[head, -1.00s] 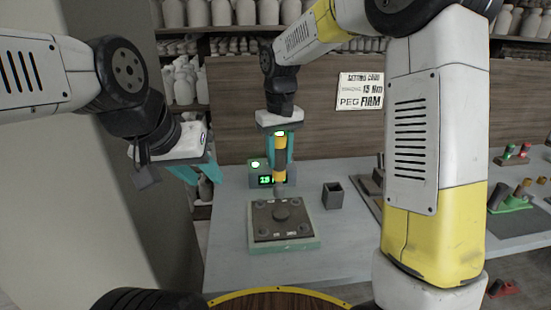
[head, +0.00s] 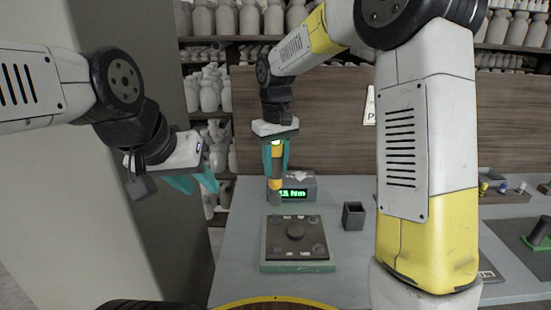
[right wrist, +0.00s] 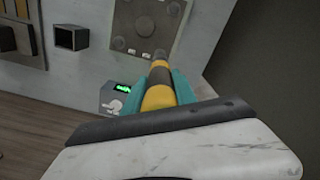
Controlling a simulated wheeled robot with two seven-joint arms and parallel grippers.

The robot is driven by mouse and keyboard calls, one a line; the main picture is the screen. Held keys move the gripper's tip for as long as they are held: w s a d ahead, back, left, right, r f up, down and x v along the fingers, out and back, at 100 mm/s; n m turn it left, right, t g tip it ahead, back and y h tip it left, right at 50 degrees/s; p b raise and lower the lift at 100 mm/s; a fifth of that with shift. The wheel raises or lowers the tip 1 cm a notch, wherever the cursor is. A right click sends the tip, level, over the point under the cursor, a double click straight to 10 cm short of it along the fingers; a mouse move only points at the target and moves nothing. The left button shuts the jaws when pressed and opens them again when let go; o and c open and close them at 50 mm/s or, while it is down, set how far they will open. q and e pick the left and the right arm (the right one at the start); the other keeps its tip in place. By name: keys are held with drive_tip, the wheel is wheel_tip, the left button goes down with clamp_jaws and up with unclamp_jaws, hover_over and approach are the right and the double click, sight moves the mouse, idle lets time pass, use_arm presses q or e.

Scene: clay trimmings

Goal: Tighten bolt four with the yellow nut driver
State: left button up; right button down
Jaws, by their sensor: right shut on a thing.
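The yellow nut driver (head: 276,182), banded in yellow and black with a grey tip, is upright in my right gripper (head: 275,160), whose teal fingers are shut on it. It also shows in the right wrist view (right wrist: 159,96). Its tip is near the back left corner of a dark square plate (head: 280,240) on a green-grey base; whether it touches a bolt I cannot tell. Bolts sit at the plate's corners around a round central boss (head: 296,230). Which one is bolt four I cannot read. My left gripper (head: 197,184) is open and empty, left of the table.
A grey box (head: 310,183) with a green display, seemingly reading 15 Nm, stands behind the plate. A dark open square holder (head: 353,216) stands to its right. The table (head: 240,220) is bare left of the plate.

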sight(276, 186)
drive_tip(key=shift+f, duration=2.95)
drive_tip(key=shift+s+d+f, duration=0.1)
drive_tip(key=shift+s+f, duration=0.05)
drive_tip(key=shift+f, duration=0.45)
idle(2.7)
